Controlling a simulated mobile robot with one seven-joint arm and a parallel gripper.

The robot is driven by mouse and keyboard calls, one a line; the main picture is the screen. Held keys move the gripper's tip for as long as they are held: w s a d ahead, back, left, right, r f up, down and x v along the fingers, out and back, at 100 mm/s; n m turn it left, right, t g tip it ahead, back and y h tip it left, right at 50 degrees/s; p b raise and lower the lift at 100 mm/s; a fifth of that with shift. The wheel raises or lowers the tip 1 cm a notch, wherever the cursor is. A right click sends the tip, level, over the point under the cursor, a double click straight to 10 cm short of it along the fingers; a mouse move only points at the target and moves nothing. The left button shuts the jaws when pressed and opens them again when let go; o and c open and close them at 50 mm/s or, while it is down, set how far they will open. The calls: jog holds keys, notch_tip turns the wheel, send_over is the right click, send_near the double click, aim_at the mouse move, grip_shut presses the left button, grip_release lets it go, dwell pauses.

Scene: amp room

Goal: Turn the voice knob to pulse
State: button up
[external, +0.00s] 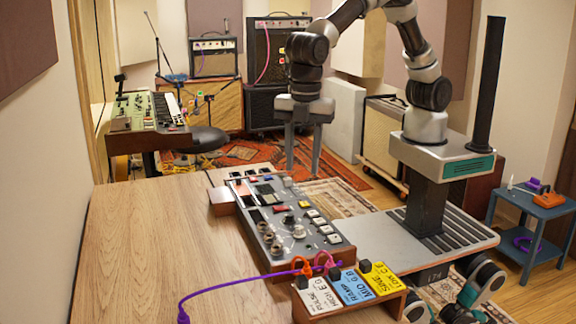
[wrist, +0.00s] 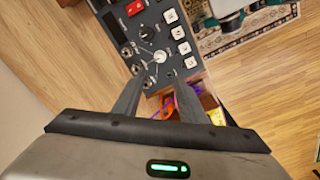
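A grey control panel (external: 285,222) with knobs, jacks and white buttons lies on the wooden table; its knob end shows in the wrist view (wrist: 125,20). A white pointer knob (external: 299,231) sits among the jacks and also shows in the wrist view (wrist: 160,56). A black knob (external: 289,219) sits beside it, also in the wrist view (wrist: 147,33). The panel print is too small to tell which is the voice knob. My gripper (external: 302,170) points down above the panel, apart from it. In the wrist view its fingers (wrist: 157,84) are spread and empty.
A wooden rack (external: 347,300) at the panel's near end holds white, blue and yellow label cards, with orange and purple cables there. The table's left part (external: 150,240) is clear. A keyboard (external: 150,112) and amplifiers (external: 213,57) stand farther back.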

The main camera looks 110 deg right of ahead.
aim_at(299, 227)
jog(key=f+b, duration=0.1)
jog(key=f, duration=0.7)
jog(key=f+b, duration=0.1)
jog(key=f, duration=0.7)
jog(key=shift+w+d+f, duration=0.15)
jog(key=shift+d+f, duration=0.05)
jog(key=shift+f, duration=0.1)
grip_shut()
